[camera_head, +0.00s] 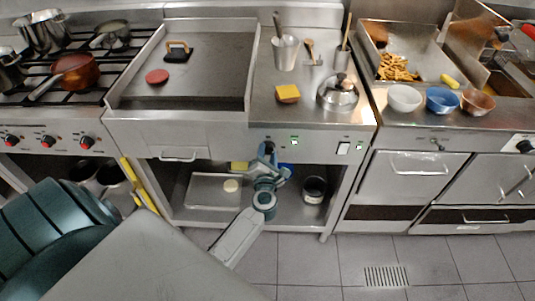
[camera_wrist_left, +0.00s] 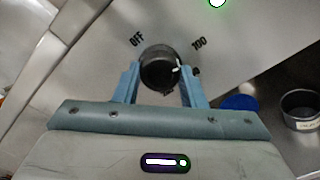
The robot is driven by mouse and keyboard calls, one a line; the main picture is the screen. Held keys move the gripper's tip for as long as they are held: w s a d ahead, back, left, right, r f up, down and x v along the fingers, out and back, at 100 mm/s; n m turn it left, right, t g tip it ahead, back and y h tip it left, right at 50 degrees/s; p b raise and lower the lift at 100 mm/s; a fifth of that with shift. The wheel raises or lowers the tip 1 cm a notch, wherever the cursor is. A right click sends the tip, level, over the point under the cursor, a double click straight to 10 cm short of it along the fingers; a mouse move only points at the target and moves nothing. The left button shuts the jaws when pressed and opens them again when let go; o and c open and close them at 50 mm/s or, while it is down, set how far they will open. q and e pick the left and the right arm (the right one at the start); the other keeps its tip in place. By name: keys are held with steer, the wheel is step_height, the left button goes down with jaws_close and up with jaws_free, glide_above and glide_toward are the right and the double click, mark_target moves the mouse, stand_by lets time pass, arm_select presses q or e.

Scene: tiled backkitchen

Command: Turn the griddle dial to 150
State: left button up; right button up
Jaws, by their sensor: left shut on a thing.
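The griddle dial (camera_wrist_left: 158,66) is a round black knob on the steel front panel. In the left wrist view the labels OFF at its upper left and 100 at its upper right are readable; other labels are not. A small white mark on the knob points to the right, a little below the 100 label. My left gripper (camera_wrist_left: 161,76) has its two blue fingers closed on the knob's sides. My right gripper is not in view.
A red patty (camera_head: 157,76) and a press (camera_head: 178,50) are on the griddle.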

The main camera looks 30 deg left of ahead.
arm_select(q)
steer(key=shift+r+m+p, duration=0.2)
steer(key=shift+m+p, duration=0.9)
steer(key=shift+p, duration=0.1)
steer(key=m+p, duration=0.3)
steer(key=shift+m+p, duration=0.85)
steer(key=shift+m, duration=0.15)
steer(key=shift+m+p, duration=0.7)
steer(key=shift+m, duration=0.1)
steer(key=shift+f+m+p, duration=0.15)
steer(key=shift+m+p, duration=0.2)
steer(key=shift+m, duration=0.25)
steer(key=o, duration=1)
